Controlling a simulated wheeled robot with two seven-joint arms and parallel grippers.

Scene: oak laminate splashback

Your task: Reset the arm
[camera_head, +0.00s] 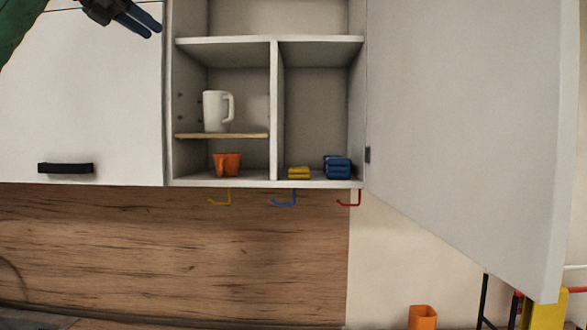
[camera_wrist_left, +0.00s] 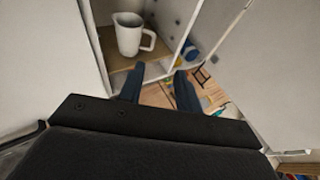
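My left gripper (camera_head: 148,24) comes in at the upper left of the head view, in front of the closed cabinet door and well apart from the shelves. In the left wrist view its two dark blue fingers (camera_wrist_left: 160,70) stand apart with nothing held between them. A white mug (camera_head: 216,111) stands upright on the small wooden shelf (camera_head: 222,136) in the open cabinet; it also shows in the left wrist view (camera_wrist_left: 130,34). My right gripper is in neither view.
The right cabinet door (camera_head: 460,130) stands open and juts out. An orange cup (camera_head: 227,164), yellow item (camera_head: 299,173) and blue item (camera_head: 338,167) lie on the cabinet bottom. Coloured hooks (camera_head: 284,200) hang below. Another orange cup (camera_head: 422,317) stands at lower right.

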